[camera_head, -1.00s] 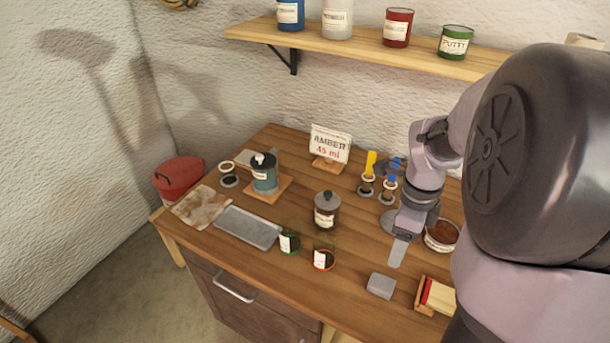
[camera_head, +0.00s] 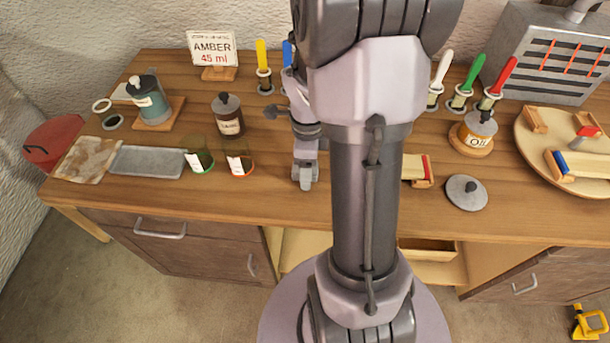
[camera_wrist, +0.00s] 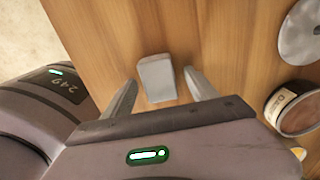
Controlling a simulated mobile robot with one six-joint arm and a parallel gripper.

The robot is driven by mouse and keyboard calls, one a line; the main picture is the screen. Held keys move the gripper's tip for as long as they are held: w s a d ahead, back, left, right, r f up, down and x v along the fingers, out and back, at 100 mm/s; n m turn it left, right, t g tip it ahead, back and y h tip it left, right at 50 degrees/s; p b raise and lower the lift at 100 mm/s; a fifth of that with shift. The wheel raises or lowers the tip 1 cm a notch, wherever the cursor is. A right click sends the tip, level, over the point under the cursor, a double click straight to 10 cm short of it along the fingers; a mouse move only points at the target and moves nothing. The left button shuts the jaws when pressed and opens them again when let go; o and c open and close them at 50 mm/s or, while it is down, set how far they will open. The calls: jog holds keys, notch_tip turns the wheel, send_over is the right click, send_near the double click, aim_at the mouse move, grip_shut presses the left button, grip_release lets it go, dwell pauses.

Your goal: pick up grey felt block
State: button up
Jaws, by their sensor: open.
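The grey felt block (camera_wrist: 157,79) lies on the wooden bench top, in the upper middle of the wrist view. My gripper (camera_wrist: 160,76) is open, with one finger to the left of the block and one to the right. A gap shows on each side, and I see no contact. In the head view my gripper (camera_head: 305,177) points down over the front part of the bench. There I cannot clearly tell the block from the grey fingers.
Two small labelled glasses (camera_head: 238,165) and a grey metal tray (camera_head: 147,162) stand left of my gripper. A wooden piece with a red strip (camera_head: 417,170) and a grey lid (camera_head: 466,192) lie to the right. The bench's front edge is close.

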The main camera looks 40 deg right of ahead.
jog(key=shift+f, duration=0.1)
jog(key=c, duration=1.4)
